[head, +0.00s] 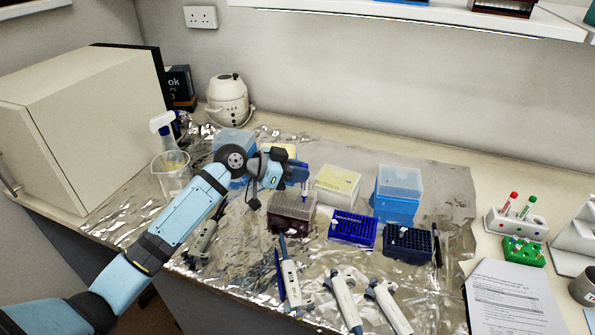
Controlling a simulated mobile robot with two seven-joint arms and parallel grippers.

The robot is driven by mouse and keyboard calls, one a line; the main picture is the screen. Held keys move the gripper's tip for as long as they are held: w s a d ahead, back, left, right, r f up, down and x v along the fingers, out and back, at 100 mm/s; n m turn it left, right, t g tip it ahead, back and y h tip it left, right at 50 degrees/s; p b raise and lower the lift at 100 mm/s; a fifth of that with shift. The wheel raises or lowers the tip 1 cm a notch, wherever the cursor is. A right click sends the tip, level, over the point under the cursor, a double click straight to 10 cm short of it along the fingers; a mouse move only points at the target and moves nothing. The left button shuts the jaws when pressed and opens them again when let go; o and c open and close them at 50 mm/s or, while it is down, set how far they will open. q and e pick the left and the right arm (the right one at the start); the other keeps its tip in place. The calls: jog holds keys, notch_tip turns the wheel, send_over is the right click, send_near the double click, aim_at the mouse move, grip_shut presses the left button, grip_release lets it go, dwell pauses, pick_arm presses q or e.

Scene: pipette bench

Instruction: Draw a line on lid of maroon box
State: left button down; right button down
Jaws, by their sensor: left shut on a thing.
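The maroon box (290,217) stands on the foil-covered bench near the middle of the head view, with its lid facing up. My left gripper (303,178) is just above the far right part of the box. It is shut on a slim blue pen (305,194), held roughly upright with its lower end close to the lid. I cannot tell whether the pen touches the lid. The arm and gripper hide part of the things behind. My right gripper is not in view.
A blue rack (352,229) and a dark blue rack (407,244) stand right of the maroon box. Several pipettes, including one in front (290,278), lie nearer. A beaker (173,176) stands at the left.

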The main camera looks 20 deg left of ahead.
pick_arm(q)
jog(key=shift+d, duration=0.35)
dwell(0.7)
jog(key=shift+s+f, duration=0.1)
jog(key=shift+s, duration=0.1)
dwell(0.4)
jog(key=shift+a+b, duration=0.5)
jog(key=shift+a, duration=0.15)
dwell(2.0)
jog(key=shift+r, duration=0.25)
dwell(0.4)
jog(key=shift+r+p, duration=1.6)
jog(key=shift+r, duration=0.9)
